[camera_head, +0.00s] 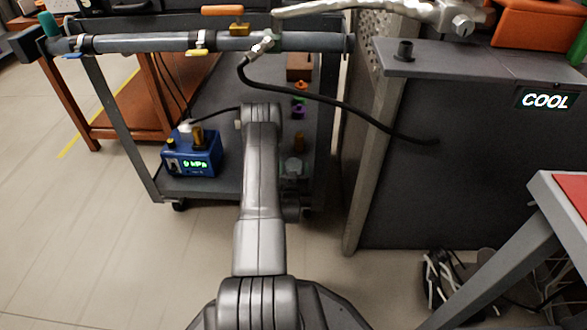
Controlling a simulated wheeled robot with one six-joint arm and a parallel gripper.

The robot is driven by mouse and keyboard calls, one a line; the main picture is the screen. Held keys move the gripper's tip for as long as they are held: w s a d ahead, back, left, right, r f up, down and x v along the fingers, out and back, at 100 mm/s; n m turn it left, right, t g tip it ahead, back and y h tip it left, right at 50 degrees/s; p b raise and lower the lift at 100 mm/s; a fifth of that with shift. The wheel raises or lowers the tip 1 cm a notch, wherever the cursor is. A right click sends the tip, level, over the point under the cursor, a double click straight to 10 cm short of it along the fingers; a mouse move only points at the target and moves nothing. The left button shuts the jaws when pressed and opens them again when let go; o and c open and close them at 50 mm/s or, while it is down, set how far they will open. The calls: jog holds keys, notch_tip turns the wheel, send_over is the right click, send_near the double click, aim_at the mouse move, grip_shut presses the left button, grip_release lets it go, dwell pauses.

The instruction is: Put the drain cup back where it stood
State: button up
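A small pale, see-through cup-like thing (292,167) stands at the near right end of the cart's lower shelf, just right of my arm. It may be the drain cup, but it is too small and partly covered to be sure. My arm rises through the middle of the picture and bends at the top over the cart. My gripper's fingers do not show; the arm hides what lies behind and below it. I cannot tell whether anything is held.
A grey cart (175,187) carries a blue pressure box (192,157) on its lower shelf. A grey pipe (140,42) with valves spans its top. A black hose (345,106) droops toward the dark COOL cabinet (450,150) at right. Small coloured fittings (299,99) stand behind. Left floor is clear.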

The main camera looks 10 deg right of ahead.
jog(key=shift+s+a+r, duration=0.1)
jog(key=shift+s+r, duration=0.05)
jog(key=shift+s, duration=0.1)
jog(key=p+v, duration=0.3)
jog(key=v, duration=0.8)
jog(key=shift+s, duration=0.2)
jog(key=b+x, duration=0.3)
jog(key=x, duration=0.9)
jog(key=shift+w, duration=0.15)
jog(key=shift+r+p, duration=0.4)
jog(key=shift+r, duration=0.15)
jog(key=shift+r+p, duration=0.3)
jog(key=shift+r, duration=0.35)
